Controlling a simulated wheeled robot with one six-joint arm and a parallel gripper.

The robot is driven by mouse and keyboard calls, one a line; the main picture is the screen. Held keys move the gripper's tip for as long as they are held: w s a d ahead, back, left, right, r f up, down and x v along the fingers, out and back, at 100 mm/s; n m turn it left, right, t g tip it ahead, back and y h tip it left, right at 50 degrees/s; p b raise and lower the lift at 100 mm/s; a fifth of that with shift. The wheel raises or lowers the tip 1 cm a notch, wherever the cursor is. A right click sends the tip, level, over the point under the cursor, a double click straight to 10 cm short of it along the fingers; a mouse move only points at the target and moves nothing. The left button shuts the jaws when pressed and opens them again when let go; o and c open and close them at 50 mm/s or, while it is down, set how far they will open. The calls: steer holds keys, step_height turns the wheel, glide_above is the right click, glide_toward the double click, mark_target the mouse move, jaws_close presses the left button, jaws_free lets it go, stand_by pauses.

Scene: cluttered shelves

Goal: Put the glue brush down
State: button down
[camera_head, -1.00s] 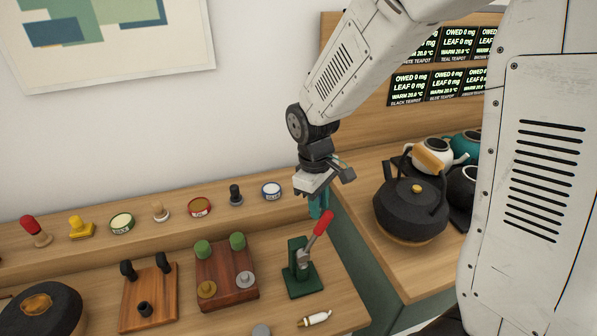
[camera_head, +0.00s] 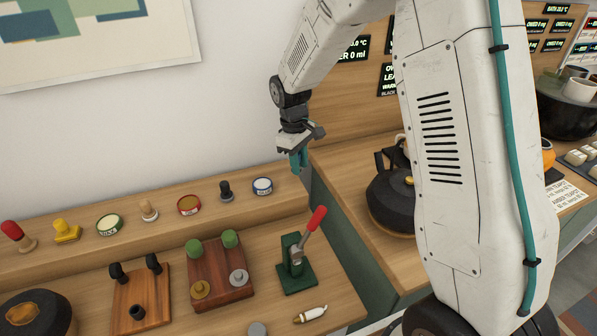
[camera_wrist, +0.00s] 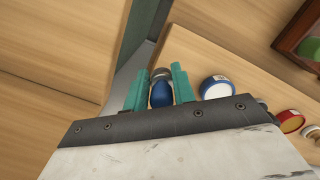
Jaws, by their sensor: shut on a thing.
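My gripper (camera_head: 299,162) hangs in the air above the right end of the raised wooden ledge. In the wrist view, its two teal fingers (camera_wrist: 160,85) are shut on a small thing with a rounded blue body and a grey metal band. This appears to be the glue brush (camera_wrist: 161,94); its far end and any bristles are hidden. I cannot make out the brush in the head view.
The ledge (camera_head: 150,235) holds a blue-rimmed tin (camera_head: 262,187), a dark stamp (camera_head: 226,190) and several other items. A red-handled press (camera_head: 297,262) stands below. A gap separates this bench from the one with a black kettle (camera_head: 388,200).

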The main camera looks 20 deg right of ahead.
steer(key=shift+f, duration=1.7)
steer(key=shift+f, duration=0.1)
steer(key=c, duration=1.2)
jaws_free()
steer(key=shift+o, duration=0.2)
